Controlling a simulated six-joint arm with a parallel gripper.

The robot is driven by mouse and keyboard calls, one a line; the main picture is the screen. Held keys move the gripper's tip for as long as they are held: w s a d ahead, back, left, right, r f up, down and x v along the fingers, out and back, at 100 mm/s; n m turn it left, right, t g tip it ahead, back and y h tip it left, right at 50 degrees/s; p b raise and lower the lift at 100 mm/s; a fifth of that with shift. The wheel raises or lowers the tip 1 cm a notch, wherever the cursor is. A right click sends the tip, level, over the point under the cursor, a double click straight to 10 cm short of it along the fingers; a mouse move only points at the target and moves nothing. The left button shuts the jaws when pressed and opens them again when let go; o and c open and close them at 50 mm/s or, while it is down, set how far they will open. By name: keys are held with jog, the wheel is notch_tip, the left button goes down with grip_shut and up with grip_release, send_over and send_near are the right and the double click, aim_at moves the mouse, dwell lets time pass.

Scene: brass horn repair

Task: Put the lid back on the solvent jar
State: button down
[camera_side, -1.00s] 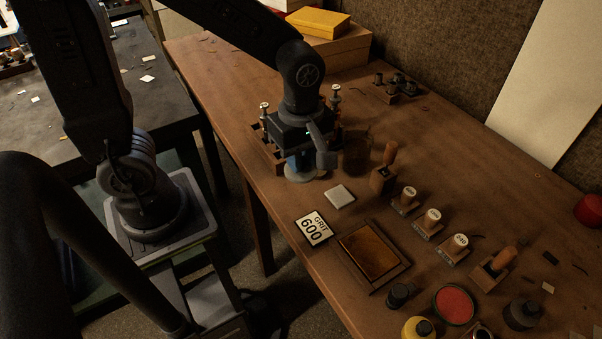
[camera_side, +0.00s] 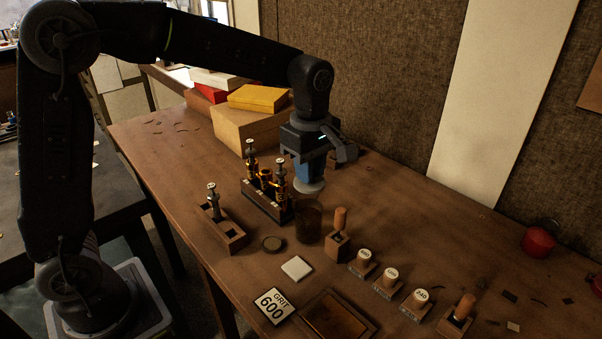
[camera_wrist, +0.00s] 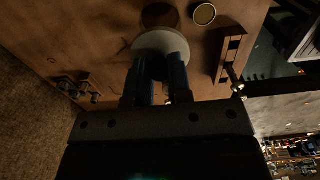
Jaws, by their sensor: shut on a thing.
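My gripper (camera_side: 309,168) is shut on the lid (camera_side: 309,187), a pale round disc at the tips of its blue fingers. In the wrist view the lid (camera_wrist: 160,44) lies flat across the fingertips. The solvent jar (camera_side: 308,224), dark brown and see-through, stands upright on the bench. In the side view the lid appears just above the jar's far rim, apparently apart from it. In the wrist view the jar (camera_wrist: 159,14) shows beyond the lid, partly hidden by it. I cannot tell the exact gap or how well they line up.
A round shallow dish (camera_side: 273,243) lies left of the jar. A rack with brass valves (camera_side: 268,200) stands close behind left. A wooden block with a handled tool (camera_side: 338,240) stands close right. A white square (camera_side: 297,268) lies in front. Boxes (camera_side: 247,127) are stacked behind.

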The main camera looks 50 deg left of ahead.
jog(key=shift+f, duration=2.9)
jog(key=shift+f, duration=0.2)
jog(key=shift+c, duration=2.4)
grip_release()
jog(key=shift+r, duration=3.55)
grip_shut()
